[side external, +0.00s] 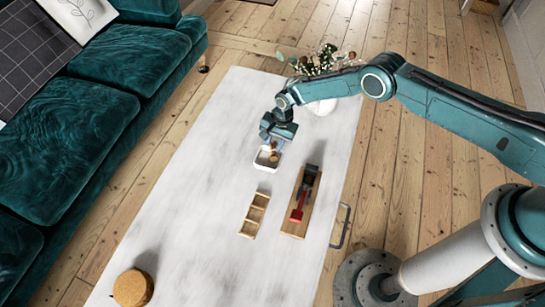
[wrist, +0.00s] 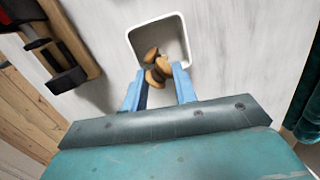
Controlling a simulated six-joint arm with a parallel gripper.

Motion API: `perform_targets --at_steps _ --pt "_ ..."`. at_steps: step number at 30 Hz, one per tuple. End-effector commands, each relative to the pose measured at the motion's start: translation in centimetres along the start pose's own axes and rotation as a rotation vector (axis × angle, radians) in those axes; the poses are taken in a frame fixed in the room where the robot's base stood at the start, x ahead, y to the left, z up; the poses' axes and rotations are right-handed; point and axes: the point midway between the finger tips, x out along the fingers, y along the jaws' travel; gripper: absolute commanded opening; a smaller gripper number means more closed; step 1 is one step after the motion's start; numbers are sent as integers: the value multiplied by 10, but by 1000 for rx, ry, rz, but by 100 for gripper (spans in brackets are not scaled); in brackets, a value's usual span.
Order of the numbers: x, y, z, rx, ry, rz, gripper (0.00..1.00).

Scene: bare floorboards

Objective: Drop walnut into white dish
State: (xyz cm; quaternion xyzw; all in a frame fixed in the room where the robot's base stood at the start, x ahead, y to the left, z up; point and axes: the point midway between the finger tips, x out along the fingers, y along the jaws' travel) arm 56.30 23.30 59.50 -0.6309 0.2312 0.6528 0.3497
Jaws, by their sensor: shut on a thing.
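The white dish (side external: 262,163) is a small square-cornered dish on the pale table. In the wrist view the dish (wrist: 133,38) lies just past my fingertips. My gripper (side external: 273,143) is over the dish, pointing down, and its blue fingers show in the wrist view (wrist: 159,78). It is shut on the brown walnut (wrist: 158,73), which is at the fingertips, over the dish's near edge. Brown lobes show just beyond it, against the dish; I cannot tell if they are part of the same walnut. The height above the dish is unclear.
A wooden board (side external: 303,218) bears a dark tool with a red handle, right of a wooden compartment tray (side external: 254,214). A metal handle (side external: 341,226) is at the table's right edge. A cork-topped item (side external: 133,288) stands at front left, a white vase (side external: 320,107) at back.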

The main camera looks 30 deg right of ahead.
Motion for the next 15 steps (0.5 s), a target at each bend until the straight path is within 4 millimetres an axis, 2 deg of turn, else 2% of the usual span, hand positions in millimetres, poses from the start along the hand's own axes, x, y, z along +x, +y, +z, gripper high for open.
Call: perform_targets --at_steps 3,4,7,15 --pt "0 0 0 0 0 0 4" --pt "0 0 0 0 0 0 34" --pt "0 0 0 0 0 0 54" --pt "0 0 0 0 0 0 54"
